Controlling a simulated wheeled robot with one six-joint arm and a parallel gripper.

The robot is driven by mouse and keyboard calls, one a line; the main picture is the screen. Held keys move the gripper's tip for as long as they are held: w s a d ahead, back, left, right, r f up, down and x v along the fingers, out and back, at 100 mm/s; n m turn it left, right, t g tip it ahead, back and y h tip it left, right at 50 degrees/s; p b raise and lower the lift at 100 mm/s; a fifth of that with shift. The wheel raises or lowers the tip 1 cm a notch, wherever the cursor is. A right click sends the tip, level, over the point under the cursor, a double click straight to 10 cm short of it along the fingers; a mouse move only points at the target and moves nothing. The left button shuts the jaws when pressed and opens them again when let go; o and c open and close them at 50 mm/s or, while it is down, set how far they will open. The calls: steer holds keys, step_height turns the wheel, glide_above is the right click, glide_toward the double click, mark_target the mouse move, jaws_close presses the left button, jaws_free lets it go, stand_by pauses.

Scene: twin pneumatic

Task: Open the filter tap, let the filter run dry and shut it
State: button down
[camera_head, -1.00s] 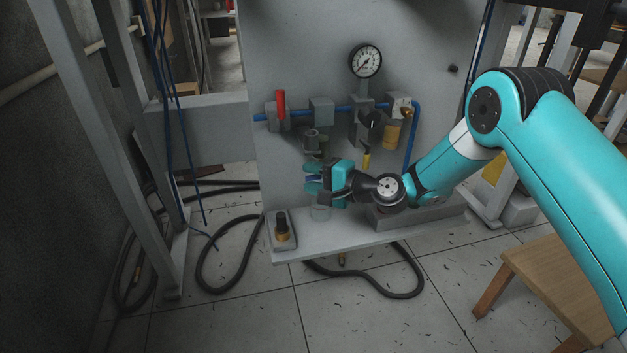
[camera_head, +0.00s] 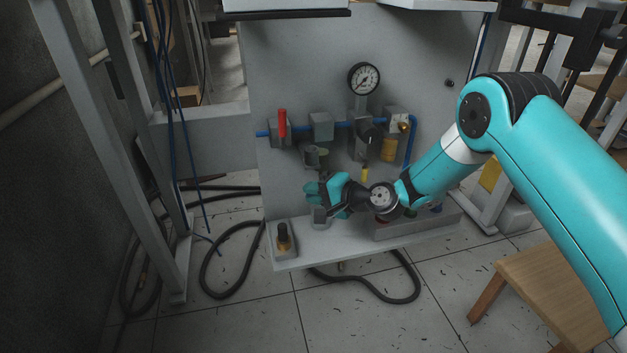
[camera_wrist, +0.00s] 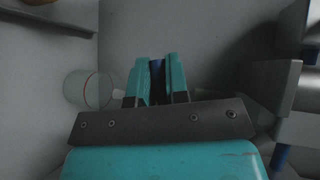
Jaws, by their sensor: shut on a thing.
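My gripper (camera_head: 314,192) is low in front of the grey panel, beneath a dark grey filter body (camera_head: 312,158). In the wrist view its two teal fingers (camera_wrist: 157,78) are shut on a narrow dark blue piece (camera_wrist: 157,70), which looks like the filter tap. The fingers hide most of that piece, so its turn cannot be told. A clear cup with a red line (camera_wrist: 88,90) is left of the fingers in the wrist view. In the head view it stands on the ledge below my gripper (camera_head: 320,216), partly hidden.
A red-handled valve (camera_head: 282,123), a pressure gauge (camera_head: 364,78) and a yellow-bowled unit (camera_head: 388,149) sit along the blue pipe. A black-and-brass fitting (camera_head: 283,238) stands on the ledge's left end. A wooden stool (camera_head: 550,275) is at lower right. Hoses lie on the floor.

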steer(key=n+h+p, duration=0.1)
steer(key=h+p, duration=0.1)
steer(key=p, duration=0.3)
steer(key=shift+d+n+h, duration=0.15)
steer(key=shift+n+h, duration=0.15)
steer(key=shift+n, duration=0.1)
steer(key=n+h+p, duration=0.1)
steer(key=p, duration=0.1)
steer(key=f+h+p, duration=0.1)
steer(key=h, duration=0.1)
steer(key=shift+w+d+f+n+p, duration=0.1)
steer(key=shift+d+f+n+p, duration=0.15)
steer(key=shift+d+n+p, duration=0.15)
steer(key=shift+f, duration=0.1)
steer(key=c, duration=1.1)
jaws_free()
steer(key=shift+d, duration=0.1)
steer(key=p+v, duration=0.6)
steer(key=v, duration=1.1)
steer(key=shift+r, duration=0.2)
